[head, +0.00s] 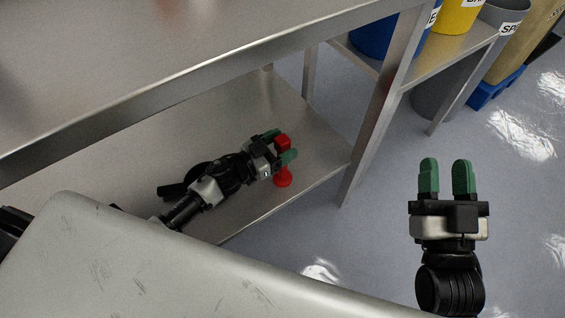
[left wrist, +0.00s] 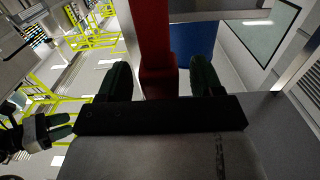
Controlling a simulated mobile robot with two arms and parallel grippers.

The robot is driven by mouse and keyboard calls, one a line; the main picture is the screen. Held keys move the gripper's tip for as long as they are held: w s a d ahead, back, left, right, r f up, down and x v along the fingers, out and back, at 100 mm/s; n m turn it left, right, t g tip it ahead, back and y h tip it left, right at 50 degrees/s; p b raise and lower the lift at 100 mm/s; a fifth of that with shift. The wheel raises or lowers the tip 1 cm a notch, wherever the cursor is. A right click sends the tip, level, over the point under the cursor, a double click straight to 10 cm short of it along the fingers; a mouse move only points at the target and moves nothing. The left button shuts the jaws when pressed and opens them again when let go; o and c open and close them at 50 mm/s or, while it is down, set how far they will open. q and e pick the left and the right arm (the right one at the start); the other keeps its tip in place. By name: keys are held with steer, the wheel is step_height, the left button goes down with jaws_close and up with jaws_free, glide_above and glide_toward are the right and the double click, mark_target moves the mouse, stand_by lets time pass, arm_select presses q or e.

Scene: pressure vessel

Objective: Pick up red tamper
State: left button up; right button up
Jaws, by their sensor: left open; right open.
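The red tamper (head: 283,179) stands on the lower shelf of a metal table, near the shelf's right end. My left gripper (head: 280,146) is open around the tamper's upper part, with one green finger on each side. In the left wrist view the red tamper (left wrist: 155,50) rises between the two dark fingers (left wrist: 162,82), with a gap to the right finger; contact on the left is unclear. The gripper partly hides the tamper's middle. My right gripper (head: 447,178) is open and empty above the floor at the right.
The metal tabletop (head: 200,30) lies above the lower shelf (head: 320,150), and a table leg (head: 375,125) stands to the right of the tamper. A side shelf (head: 455,48) holds blue, yellow and grey bins. The floor around my right gripper is clear.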

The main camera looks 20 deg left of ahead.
arm_select(q)
steer(key=shift+x, duration=1.15)
arm_select(e)
steer(key=shift+s+r+t+y, duration=0.3)
steer(key=shift+s+r+t, duration=0.2)
steer(key=shift+r+t, duration=0.4)
arm_select(q)
steer(key=shift+c, duration=0.3)
jaws_close()
